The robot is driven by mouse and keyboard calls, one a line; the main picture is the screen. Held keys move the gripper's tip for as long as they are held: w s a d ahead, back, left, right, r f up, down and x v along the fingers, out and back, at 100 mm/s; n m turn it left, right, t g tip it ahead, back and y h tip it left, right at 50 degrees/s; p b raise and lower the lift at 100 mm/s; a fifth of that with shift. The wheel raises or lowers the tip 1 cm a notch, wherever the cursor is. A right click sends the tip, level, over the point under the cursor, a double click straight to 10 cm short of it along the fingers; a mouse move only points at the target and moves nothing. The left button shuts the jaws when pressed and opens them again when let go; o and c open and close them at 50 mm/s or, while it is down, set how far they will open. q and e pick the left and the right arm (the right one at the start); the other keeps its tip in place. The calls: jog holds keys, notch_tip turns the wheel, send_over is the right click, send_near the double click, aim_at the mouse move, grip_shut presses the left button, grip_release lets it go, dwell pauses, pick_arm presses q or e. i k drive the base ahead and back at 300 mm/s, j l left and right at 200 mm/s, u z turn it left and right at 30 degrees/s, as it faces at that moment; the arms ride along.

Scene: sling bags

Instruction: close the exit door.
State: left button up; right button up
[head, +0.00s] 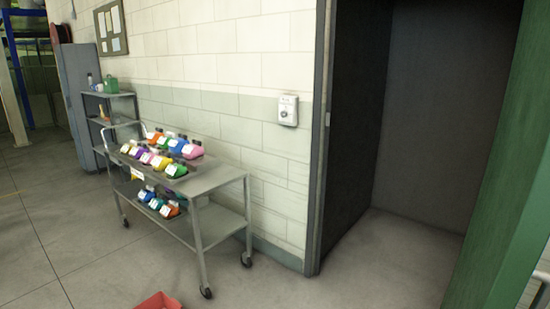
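A doorway with a dark grey frame (319,150) stands open right of centre in the head view. A dark recess with grey walls (455,110) shows through it. A tall green panel (510,200) stands at the right edge, at an angle beside the opening. Neither of my grippers is in view.
A grey wheeled cart (215,180) with several colourful bags stands along the white and green wall left of the doorway. A box (288,109) is on the wall. A red container (158,301) is at the bottom edge. The floor at the doorway is clear.

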aim_at(508, 235)
jog(key=k+l+z, duration=0.15)
jog(key=l+z, duration=0.25)
jog(key=l, duration=0.35)
jog(key=l+z, duration=0.4)
jog(key=l, duration=0.35)
